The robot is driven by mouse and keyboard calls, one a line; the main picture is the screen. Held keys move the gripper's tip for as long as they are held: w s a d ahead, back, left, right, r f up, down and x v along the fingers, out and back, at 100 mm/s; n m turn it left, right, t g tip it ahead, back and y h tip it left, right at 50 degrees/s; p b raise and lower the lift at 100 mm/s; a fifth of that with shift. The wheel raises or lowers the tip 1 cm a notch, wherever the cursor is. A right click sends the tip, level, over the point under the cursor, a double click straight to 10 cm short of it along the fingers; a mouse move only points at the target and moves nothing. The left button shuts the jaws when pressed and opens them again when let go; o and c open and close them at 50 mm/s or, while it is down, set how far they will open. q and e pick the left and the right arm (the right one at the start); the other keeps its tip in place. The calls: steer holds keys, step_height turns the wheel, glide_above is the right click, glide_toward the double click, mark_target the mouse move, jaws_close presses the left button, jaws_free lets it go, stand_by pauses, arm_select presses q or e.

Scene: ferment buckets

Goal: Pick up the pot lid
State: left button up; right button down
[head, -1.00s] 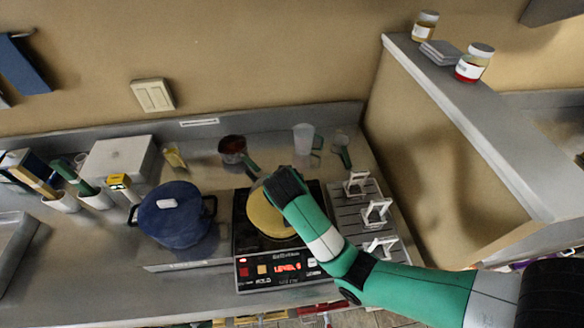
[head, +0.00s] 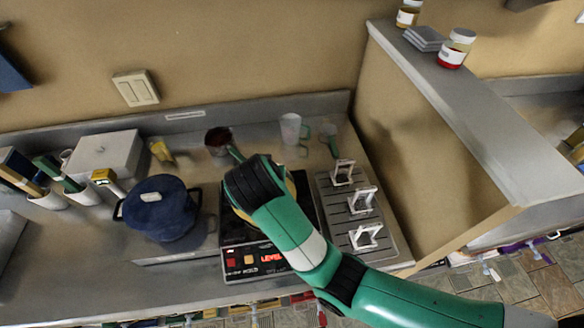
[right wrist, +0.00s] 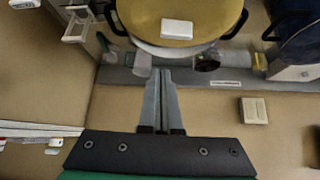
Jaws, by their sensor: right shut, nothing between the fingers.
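A yellow pot lid (right wrist: 190,15) with a white handle (right wrist: 178,28) shows at the top of the right wrist view. In the head view it is mostly hidden behind my right arm, over the black cooker (head: 235,232). A blue pot with a blue lid (head: 165,210) and white handle (head: 150,197) stands left of the cooker. It shows partly in the right wrist view (right wrist: 300,35). My right gripper (right wrist: 161,72) is shut and empty. Its fingers point toward the yellow lid and look apart from its handle; the arm hides the fingertips in the head view. My left gripper is not in view.
A slotted rack with white holders (head: 358,200) stands right of the cooker. A dark red cup (head: 218,140) and a clear cup (head: 290,128) stand behind it. A white box (head: 105,153) is at the left. A partition (head: 450,110) bounds the right.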

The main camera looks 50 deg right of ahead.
steer(key=shift+c, duration=0.6)
jaws_free()
steer(key=shift+a, duration=0.1)
